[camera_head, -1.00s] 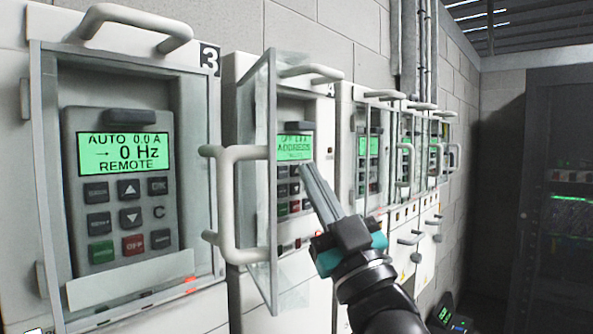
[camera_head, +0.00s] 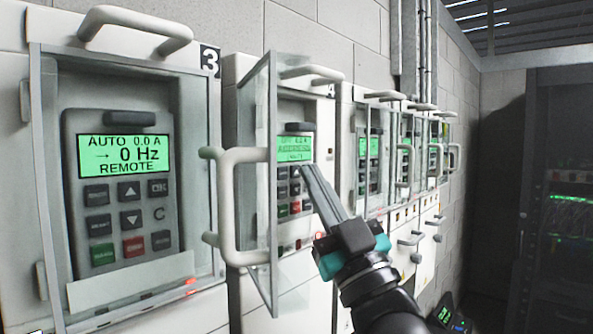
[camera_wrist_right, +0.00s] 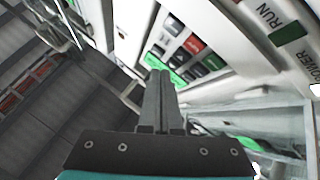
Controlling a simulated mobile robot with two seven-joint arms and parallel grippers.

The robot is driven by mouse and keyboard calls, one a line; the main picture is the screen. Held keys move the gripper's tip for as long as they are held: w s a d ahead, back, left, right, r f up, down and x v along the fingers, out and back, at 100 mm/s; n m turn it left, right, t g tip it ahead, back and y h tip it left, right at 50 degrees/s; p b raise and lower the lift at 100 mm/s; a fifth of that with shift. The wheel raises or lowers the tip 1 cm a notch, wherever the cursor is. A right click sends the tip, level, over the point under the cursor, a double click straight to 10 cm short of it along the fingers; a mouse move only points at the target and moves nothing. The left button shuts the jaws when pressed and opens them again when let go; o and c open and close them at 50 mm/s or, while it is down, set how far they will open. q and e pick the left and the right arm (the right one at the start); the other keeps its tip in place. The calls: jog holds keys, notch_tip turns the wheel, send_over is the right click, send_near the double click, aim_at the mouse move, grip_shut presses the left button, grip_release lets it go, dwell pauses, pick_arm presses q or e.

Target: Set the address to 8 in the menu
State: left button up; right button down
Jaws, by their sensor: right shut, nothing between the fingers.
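The drive keypad with a green menu screen (camera_head: 294,150) sits in the second cabinet from the left, behind an open glass door (camera_head: 262,180). Its screen text is too small to read surely. My right gripper (camera_head: 307,170) is shut and empty, its fingertips at the keypad's right side near the upper buttons. I cannot tell whether it touches a button. In the right wrist view the closed fingers (camera_wrist_right: 160,75) point at the keypad's buttons (camera_wrist_right: 195,50), with red and green ones showing. My left gripper is not in view.
The drive marked 3 (camera_head: 123,155) at left shows AUTO 0.0 A, 0 Hz, REMOTE behind its own cover. The open door's white handle (camera_head: 228,205) juts out left of my arm. More drive cabinets (camera_head: 405,150) recede right. A dark rack (camera_head: 560,200) stands far right.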

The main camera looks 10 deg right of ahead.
jog(key=shift+s+d, duration=0.2)
jog(key=shift+s, duration=0.05)
jog(key=shift+w, duration=0.1)
dwell(0.4)
jog(key=shift+w+a, duration=0.25)
jog(key=shift+a, duration=0.05)
jog(key=shift+w+a, duration=0.15)
jog(key=shift+w, duration=0.15)
dwell(0.7)
jog(key=shift+s, duration=0.1)
jog(key=shift+s+d+p, duration=0.35)
jog(key=shift+s+d, duration=0.15)
jog(key=shift+s, duration=0.05)
jog(key=shift+w, duration=0.15)
